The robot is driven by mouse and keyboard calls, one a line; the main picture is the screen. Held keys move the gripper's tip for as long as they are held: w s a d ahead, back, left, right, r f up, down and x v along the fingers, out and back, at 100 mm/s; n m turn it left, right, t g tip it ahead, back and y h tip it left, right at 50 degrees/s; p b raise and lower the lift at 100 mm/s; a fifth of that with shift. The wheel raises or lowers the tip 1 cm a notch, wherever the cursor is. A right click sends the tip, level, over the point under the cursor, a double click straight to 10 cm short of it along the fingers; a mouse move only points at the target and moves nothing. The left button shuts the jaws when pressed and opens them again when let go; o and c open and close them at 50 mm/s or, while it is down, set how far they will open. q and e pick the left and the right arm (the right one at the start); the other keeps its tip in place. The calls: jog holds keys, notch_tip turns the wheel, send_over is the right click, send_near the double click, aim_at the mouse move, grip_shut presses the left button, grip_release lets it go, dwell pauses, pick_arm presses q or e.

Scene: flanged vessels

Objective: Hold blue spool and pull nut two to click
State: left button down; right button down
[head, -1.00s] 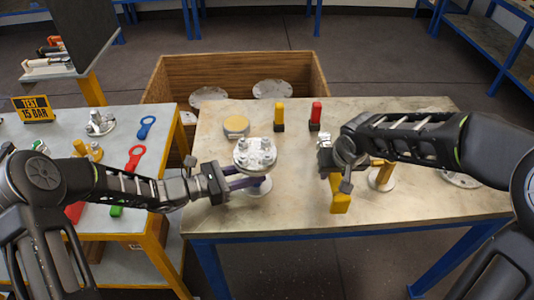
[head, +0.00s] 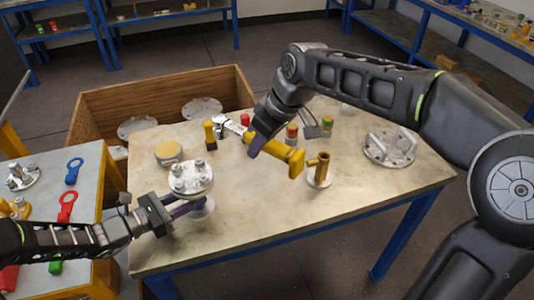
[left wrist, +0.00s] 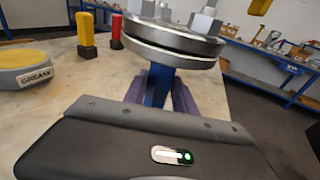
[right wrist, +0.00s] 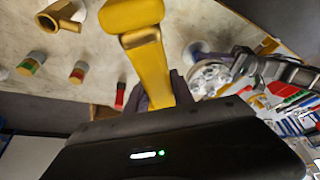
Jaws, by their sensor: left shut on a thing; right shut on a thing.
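The blue spool (head: 191,181) stands near the table's left front, its upper flange carrying several bolts and nuts. Its blue neck (left wrist: 158,86) shows between the fingers of my left gripper (left wrist: 170,88) in the left wrist view. In the head view my left gripper (head: 183,208) is shut on that neck from the left. My right gripper (head: 258,140) is shut on a yellow wrench (head: 280,151) with a silver head, held up right of the spool, its head pointing left. The yellow handle (right wrist: 148,55) fills the top of the right wrist view. Which nut is two cannot be told.
A round grease tin (head: 169,153), a yellow-topped marker (head: 210,135) and a red-topped one (head: 245,119) stand behind the spool. A brass fitting (head: 319,170) and a handled flange (head: 389,147) are on the right. The table's front middle is clear.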

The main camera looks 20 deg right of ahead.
jog(key=shift+s+a+r+n+g+y, duration=0.3)
jog(key=shift+s+n, duration=0.25)
jog(key=shift+n, duration=0.55)
jog(key=shift+s+a+r+n+g+y, duration=0.3)
jog(key=shift+s+a+r+n, duration=0.2)
jog(key=shift+n, duration=0.6)
jog(key=shift+s+a+r+n+g+y, duration=0.2)
jog(key=shift+s+a+r+n+g, duration=0.3)
jog(key=shift+n, duration=0.6)
jog(key=shift+s+d+f, duration=0.1)
jog(key=shift+d+f, duration=0.1)
jog(key=shift+f, duration=0.15)
jog(key=shift+f, duration=2.2)
jog(key=shift+f, duration=0.2)
jog(key=shift+f, duration=1)
jog(key=shift+s+a, duration=0.1)
